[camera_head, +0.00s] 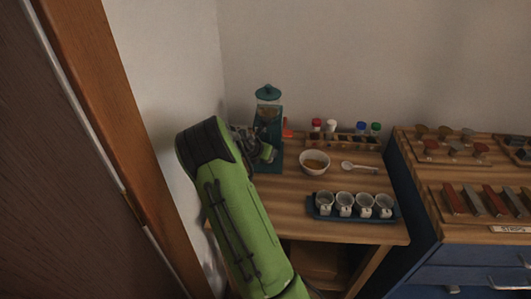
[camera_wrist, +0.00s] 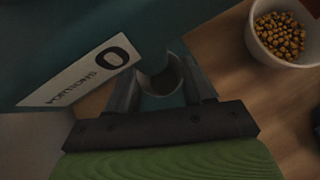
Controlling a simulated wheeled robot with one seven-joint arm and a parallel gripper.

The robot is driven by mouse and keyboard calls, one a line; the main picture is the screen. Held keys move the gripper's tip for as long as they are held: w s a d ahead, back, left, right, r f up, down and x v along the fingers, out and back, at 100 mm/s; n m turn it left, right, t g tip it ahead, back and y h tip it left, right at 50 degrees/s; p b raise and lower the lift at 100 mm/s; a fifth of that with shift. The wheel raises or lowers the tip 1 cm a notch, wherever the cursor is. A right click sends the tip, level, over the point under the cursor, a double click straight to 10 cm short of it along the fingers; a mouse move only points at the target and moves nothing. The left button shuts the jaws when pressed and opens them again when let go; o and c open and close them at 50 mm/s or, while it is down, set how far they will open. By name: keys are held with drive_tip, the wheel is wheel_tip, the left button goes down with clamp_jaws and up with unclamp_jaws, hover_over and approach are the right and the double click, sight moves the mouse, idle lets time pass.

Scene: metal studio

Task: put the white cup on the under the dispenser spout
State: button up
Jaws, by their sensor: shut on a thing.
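The teal dispenser (camera_head: 268,98), with a clear hopper and a lid, stands at the back left of the wooden table. It also fills the top of the wrist view (camera_wrist: 60,45), with a white label reading "PORTIONS" and "0". My gripper (camera_head: 266,153) is at the front of the dispenser, low down. In the wrist view its two fingers (camera_wrist: 165,82) are shut on a cup (camera_wrist: 160,84), whose curved rim shows between them in shadow. The spout is not clearly visible. In the head view, my arm and gripper hide the held cup.
A white bowl of grains (camera_head: 314,162) and a white spoon (camera_head: 360,167) lie right of the dispenser. A blue tray (camera_head: 352,217) with several white cups is at the front. A rack of capped jars (camera_head: 343,141) stands behind. A blue drawer cabinet (camera_head: 462,262) is at right.

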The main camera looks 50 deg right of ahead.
drive_tip(key=o, duration=1.1)
drive_tip(key=s+a+r+m+t+y+p, duration=0.1)
drive_tip(key=s+a+r+m+y+p, duration=0.2)
drive_tip(key=a+r, duration=0.5)
drive_tip(key=s+a+r+m+y, duration=0.1)
drive_tip(key=s+a+r+m, duration=0.35)
drive_tip(key=a, duration=0.65)
drive_tip(key=s+a+r+m+y, duration=0.1)
drive_tip(key=s+a+r+m, duration=0.1)
drive_tip(key=s+a+m, duration=0.2)
drive_tip(key=s+a+r+m+t+y, duration=0.1)
drive_tip(key=s+a+r+m+y, duration=0.1)
drive_tip(key=s+a+m, duration=0.3)
drive_tip(key=s+a+r+m+t+y, duration=0.1)
drive_tip(key=s+a+r+m, duration=0.3)
drive_tip(key=s+a, duration=0.4)
drive_tip(key=shift+s+a+r+m+y, duration=0.1)
drive_tip(key=shift+s+a+m+y, duration=0.25)
drive_tip(key=shift+s+y, duration=0.2)
